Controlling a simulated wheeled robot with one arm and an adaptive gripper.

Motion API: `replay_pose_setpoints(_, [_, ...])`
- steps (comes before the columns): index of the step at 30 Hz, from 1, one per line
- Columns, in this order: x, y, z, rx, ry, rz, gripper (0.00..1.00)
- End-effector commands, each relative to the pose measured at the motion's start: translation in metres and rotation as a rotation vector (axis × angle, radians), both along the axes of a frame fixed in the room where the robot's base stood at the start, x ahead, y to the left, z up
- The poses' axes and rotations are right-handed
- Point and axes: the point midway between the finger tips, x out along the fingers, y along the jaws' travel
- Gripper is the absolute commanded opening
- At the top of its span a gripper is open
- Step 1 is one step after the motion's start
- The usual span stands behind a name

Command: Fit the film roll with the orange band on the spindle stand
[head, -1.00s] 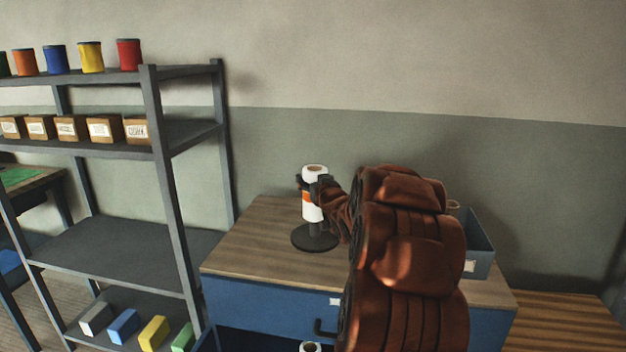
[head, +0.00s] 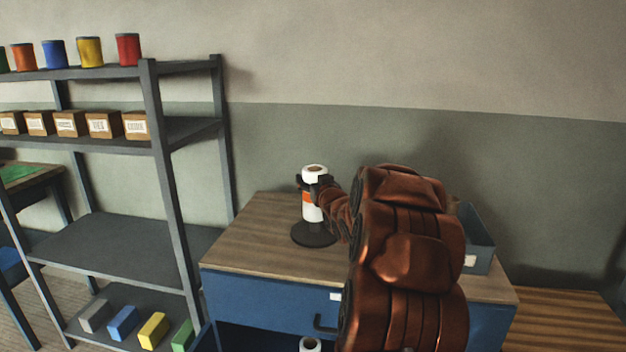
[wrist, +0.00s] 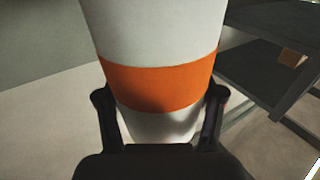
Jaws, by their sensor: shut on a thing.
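The film roll with the orange band (head: 313,205) is upright over the round dark base of the spindle stand (head: 314,234) on the cabinet top. My gripper (head: 314,184) is shut on the roll. In the wrist view the white roll (wrist: 155,35) and its orange band (wrist: 160,86) fill the middle, with the fingers of my gripper (wrist: 160,115) on both sides. The roll hides the spindle, and I cannot tell whether its lower end touches the base.
The blue cabinet has a wooden top (head: 262,240). A grey-blue bin (head: 478,240) stands at its right, partly behind my arm. Another white roll (head: 310,344) shows in the open drawer below. A grey shelf rack (head: 165,190) with tins, boxes and blocks stands at the left.

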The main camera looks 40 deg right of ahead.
Motion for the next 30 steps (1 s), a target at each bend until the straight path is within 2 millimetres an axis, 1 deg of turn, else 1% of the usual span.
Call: replay_pose_setpoints(30, [0.0, 0.0, -0.024, -0.001, 0.0, 0.0, 0.12])
